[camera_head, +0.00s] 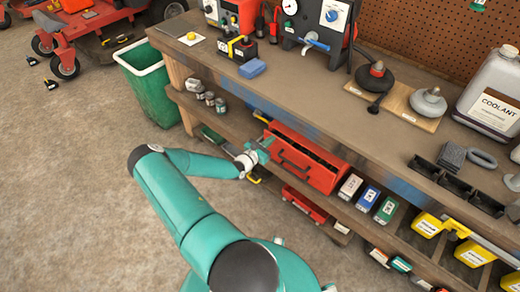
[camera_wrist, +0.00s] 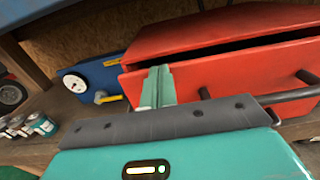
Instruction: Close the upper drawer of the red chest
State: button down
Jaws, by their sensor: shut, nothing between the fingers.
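The red chest (camera_head: 322,141) stands on the shelf under the workbench. Its upper drawer (camera_head: 306,164) is pulled out, and a dark gap shows behind its front. In the wrist view the drawer front (camera_wrist: 235,83) fills the right side below the chest's top (camera_wrist: 215,30), with a dark bar handle (camera_wrist: 290,95). My gripper (camera_head: 262,145) is at the left end of the drawer front. Its teal fingers (camera_wrist: 158,88) are together and empty, in front of the drawer's left part. I cannot tell whether they touch it.
A blue box with a gauge (camera_wrist: 85,80) stands left of the chest. Small cans (camera_head: 210,99) sit on the shelf further left. Labelled boxes (camera_head: 368,197) stand right of the chest. The workbench top (camera_head: 300,95) overhangs the shelf. A green bin (camera_head: 150,85) stands at the left.

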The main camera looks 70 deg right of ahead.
jog(key=x, duration=0.2)
jog(key=shift+s+d+r, duration=0.1)
jog(key=shift+s+d, duration=0.1)
jog(key=shift+d, duration=0.3)
jog(key=v, duration=1.5)
jog(key=shift+d, duration=0.1)
